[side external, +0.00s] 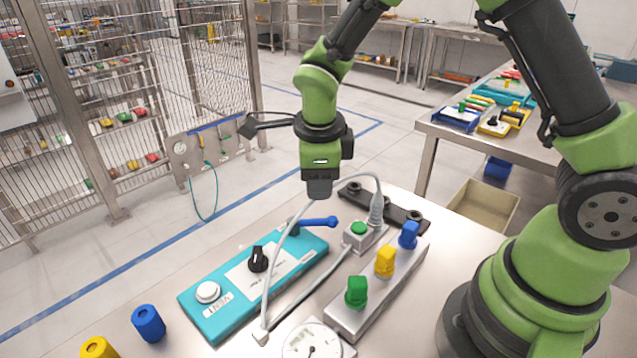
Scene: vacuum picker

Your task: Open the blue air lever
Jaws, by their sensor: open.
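A blue lever handle (318,222) lies nearly level at the far end of the teal control box (215,319), pointing right. Another blue part, an upright blue knob (408,236), stands at the far end of the pale grey block (342,318), in line with a yellow knob (385,262) and a green knob (356,292). My gripper (319,193) points down, open, above and behind the blue lever handle. It appears apart from the handle, with nothing seen in it. The fingertips are small and dark, so the gap between them is hard to make out.
The teal box carries a black rotary knob (258,259) and a white button (208,291). A grey cable (289,232) loops around the boxes near my gripper. A green button box (358,231), a round gauge (311,342), and blue (148,323) and yellow (98,348) cylinders share the table.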

